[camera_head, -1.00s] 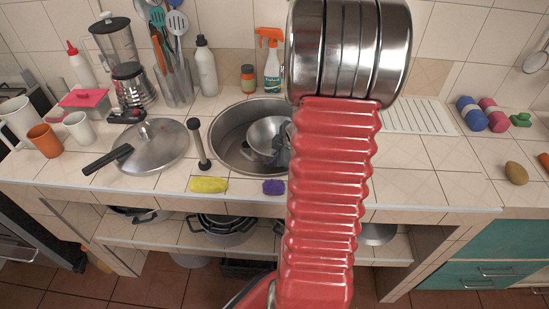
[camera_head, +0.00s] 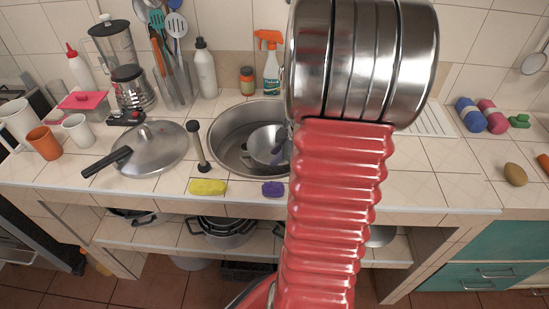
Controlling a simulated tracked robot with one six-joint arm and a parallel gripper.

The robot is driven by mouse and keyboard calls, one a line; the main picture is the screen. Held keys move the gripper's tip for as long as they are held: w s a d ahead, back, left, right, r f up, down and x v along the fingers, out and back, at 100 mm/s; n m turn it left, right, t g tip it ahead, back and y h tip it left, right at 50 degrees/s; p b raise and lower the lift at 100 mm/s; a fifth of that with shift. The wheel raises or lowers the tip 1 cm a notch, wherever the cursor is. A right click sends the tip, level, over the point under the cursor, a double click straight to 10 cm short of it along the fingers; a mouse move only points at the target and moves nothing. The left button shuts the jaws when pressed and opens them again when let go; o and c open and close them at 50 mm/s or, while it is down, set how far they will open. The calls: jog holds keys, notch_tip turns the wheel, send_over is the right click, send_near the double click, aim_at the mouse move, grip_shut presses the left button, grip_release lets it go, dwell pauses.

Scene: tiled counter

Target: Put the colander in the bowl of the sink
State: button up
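The colander (camera_head: 262,144), a shiny metal bowl shape, sits inside the round steel sink bowl (camera_head: 226,137), toward its right side. It looks slightly tilted, and its right edge is hidden by my red and silver arm. A small dark patch shows on its right part; I cannot tell whether it is a reflection or part of my gripper. My gripper cannot be made out; my arm blocks the view just right of the colander.
A lidded pan (camera_head: 150,149) with a black handle and a plunger-like tool (camera_head: 198,146) stand left of the sink. A yellow sponge (camera_head: 208,187) and a purple sponge (camera_head: 273,189) lie at the front edge. A spray bottle (camera_head: 270,65) stands behind.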

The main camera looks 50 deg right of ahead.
jog(key=v, duration=0.8)
jog(key=shift+r, duration=0.25)
jog(key=shift+s+a, duration=0.1)
dwell(0.3)
jog(key=w+a+r+m+g, duration=0.15)
jog(key=a+r, duration=0.25)
jog(key=a, duration=0.9)
jog(key=a+r+m+t, duration=0.1)
jog(key=a+r+m, duration=0.25)
jog(key=a, duration=0.85)
jog(key=s+a+r+m, duration=0.3)
jog(key=s+a, duration=0.2)
jog(key=a, duration=0.3)
jog(key=shift+s, duration=0.15)
